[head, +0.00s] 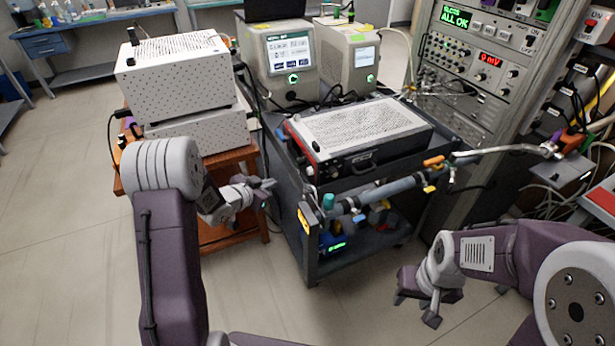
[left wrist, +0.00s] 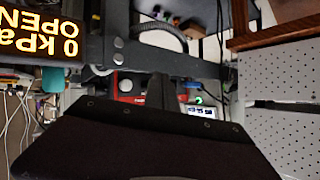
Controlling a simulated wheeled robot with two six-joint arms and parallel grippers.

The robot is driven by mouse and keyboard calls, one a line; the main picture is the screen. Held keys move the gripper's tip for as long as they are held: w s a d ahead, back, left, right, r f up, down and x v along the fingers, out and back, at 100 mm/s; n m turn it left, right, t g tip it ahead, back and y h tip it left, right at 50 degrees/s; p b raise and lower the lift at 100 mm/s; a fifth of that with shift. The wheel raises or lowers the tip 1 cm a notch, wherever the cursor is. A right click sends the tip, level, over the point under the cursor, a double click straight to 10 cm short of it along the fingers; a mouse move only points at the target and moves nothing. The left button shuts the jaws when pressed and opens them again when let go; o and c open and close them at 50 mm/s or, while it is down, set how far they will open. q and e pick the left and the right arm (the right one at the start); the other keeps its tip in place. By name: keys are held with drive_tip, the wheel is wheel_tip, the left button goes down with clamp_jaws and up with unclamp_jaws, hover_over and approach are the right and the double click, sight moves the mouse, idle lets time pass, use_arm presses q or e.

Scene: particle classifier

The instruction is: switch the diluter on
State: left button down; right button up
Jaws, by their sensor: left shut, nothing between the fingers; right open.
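No label that reads diluter is legible, so I cannot tell for certain which unit it is. A small blue unit (head: 333,243) with a lit green display sits on the lower shelf of the dark cart (head: 310,270). Two beige instruments with lit screens, the left one (head: 290,68) and the right one (head: 348,58), stand behind the cart's top. My left gripper (head: 268,186) is shut and empty, left of the cart and beside the wooden stand. My right gripper (head: 418,309) is open and empty, low in front of the cart, apart from everything.
A perforated white box (head: 180,75) rests on a wooden stand (head: 222,170) at left. A flat perforated unit (head: 362,130) lies on the cart. A pipe (head: 385,190) crosses the cart's front. A kPa display (left wrist: 42,32) reads OPEN upside down. An instrument rack (head: 490,80) stands right.

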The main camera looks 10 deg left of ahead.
sight(310, 171)
use_arm(q)
drive_tip(key=w+d+b, duration=0.1)
drive_tip(key=w+d, duration=0.4)
drive_tip(key=d, duration=0.2)
drive_tip(key=shift+d+b, duration=0.15)
drive_tip(key=shift+b, duration=0.2)
drive_tip(key=shift+w+d, duration=0.1)
drive_tip(key=shift+d, duration=0.05)
idle(1.9)
drive_tip(key=shift+w+d, duration=0.15)
drive_tip(key=shift+d, duration=0.1)
drive_tip(key=shift+w+d, duration=0.5)
drive_tip(key=shift+d, duration=0.2)
idle(1.0)
drive_tip(key=shift+a+r, duration=0.1)
drive_tip(key=shift+s+a, duration=0.75)
drive_tip(key=shift+a, duration=0.2)
